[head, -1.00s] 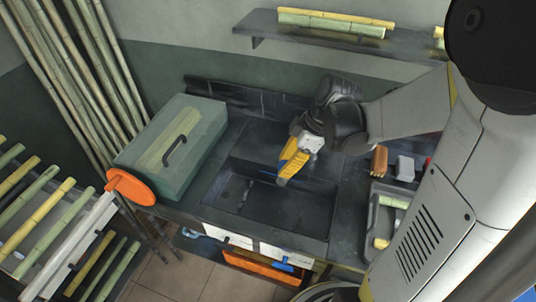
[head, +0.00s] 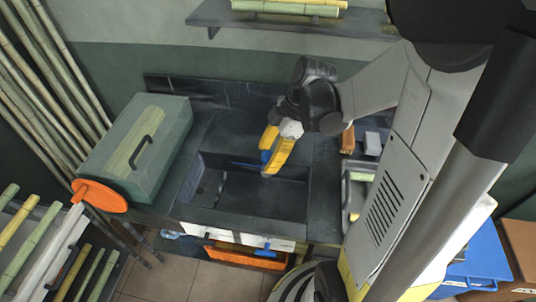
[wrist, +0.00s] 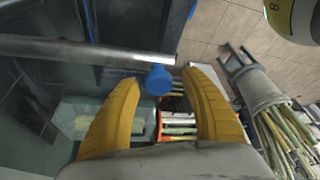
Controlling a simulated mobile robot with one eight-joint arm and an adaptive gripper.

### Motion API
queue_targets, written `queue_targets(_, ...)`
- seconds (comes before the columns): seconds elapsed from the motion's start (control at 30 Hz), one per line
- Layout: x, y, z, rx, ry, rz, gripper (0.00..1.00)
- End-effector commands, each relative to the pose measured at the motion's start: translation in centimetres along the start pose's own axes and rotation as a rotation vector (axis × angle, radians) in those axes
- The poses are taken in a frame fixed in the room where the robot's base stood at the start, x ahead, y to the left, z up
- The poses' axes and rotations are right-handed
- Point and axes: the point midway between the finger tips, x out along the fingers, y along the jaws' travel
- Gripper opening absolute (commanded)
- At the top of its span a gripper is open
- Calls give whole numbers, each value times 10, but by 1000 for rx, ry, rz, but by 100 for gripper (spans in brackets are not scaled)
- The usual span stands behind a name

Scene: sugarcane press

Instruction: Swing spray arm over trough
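The spray arm is a grey metal tube (wrist: 85,50) across the upper left of the wrist view, with a round blue knob (wrist: 158,80) near its end. My gripper (wrist: 160,84) has its two yellow fingers spread, with the knob showing between their tips. I cannot tell whether either finger touches it. In the head view my gripper (head: 266,157) is over the back part of the dark trough (head: 250,196). A bluish bar (head: 246,165) shows at its left, perhaps the spray arm; my fingers partly hide it.
A green box (head: 165,145) with a handle stands left of the trough, beside an orange disc (head: 99,196). A grey tray (head: 352,205) lies to the right. Bamboo poles (head: 35,85) lean at the left wall. A shelf (head: 285,21) hangs above.

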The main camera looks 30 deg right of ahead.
Motion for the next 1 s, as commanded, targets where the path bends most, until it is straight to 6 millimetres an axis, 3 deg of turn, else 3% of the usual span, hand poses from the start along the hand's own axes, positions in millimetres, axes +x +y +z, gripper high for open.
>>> queue_targets(0.33, -12, 1, 0, 1, 0, 2, 54)
queue_targets(0.7, -90, 0, 0, 1, 0, 1, 54)
queue_targets(1.0, -120, 0, 0, 0, 0, 1, 54)
